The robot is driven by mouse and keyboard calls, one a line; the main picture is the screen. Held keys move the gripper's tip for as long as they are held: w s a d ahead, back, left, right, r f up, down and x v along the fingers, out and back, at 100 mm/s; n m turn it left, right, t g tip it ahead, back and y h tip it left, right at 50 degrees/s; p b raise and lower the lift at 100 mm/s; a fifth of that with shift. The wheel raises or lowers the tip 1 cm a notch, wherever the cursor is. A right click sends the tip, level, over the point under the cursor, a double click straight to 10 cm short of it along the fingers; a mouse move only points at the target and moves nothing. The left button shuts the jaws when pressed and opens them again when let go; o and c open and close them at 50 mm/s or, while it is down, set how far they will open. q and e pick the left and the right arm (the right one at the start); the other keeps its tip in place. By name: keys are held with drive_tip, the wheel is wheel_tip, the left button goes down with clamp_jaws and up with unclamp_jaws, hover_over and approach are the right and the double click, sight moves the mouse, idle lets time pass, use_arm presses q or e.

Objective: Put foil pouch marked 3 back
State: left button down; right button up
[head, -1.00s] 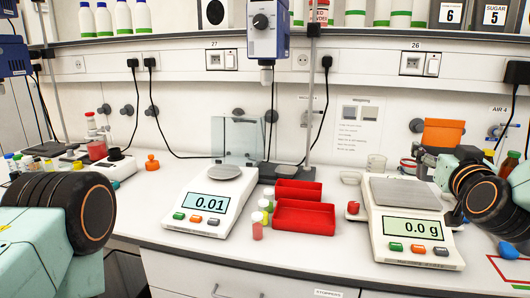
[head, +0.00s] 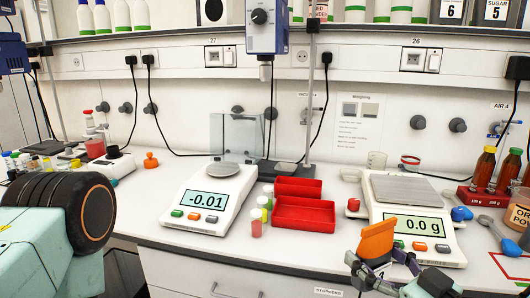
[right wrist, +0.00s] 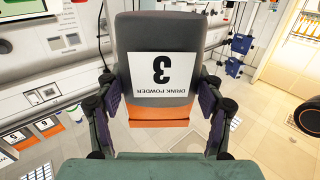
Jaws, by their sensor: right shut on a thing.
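The foil pouch (right wrist: 162,60) is grey with an orange band and a white label reading "DRINK POWDER 3", upside down in the right wrist view. In the head view it shows as an orange, tilted shape (head: 378,238) in front of the right scale. My right gripper (head: 371,268) is shut on its lower part, with one finger on each side in the right wrist view (right wrist: 155,110). The pouch is held in the air near the front of the bench. My left arm shows at the left edge of the head view, but its gripper is out of frame.
The right scale (head: 418,247) reads 0.0 g, the left scale (head: 205,214) -0.01. Red trays (head: 303,228) lie between them. A rack of bottles (head: 490,202) and an orange-lidded tub (head: 520,213) stand at right. A red outline (head: 510,268) marks the bench. The shelf above holds numbered containers (head: 497,12).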

drive_tip(key=s+a+f+y, duration=0.1)
drive_tip(key=s+f, duration=0.4)
drive_tip(key=f, duration=0.4)
drive_tip(key=shift+s+a+f+n, duration=0.15)
drive_tip(key=shift+s+a+n, duration=0.05)
drive_tip(key=shift+n, duration=0.1)
drive_tip(key=shift+w+d, duration=0.1)
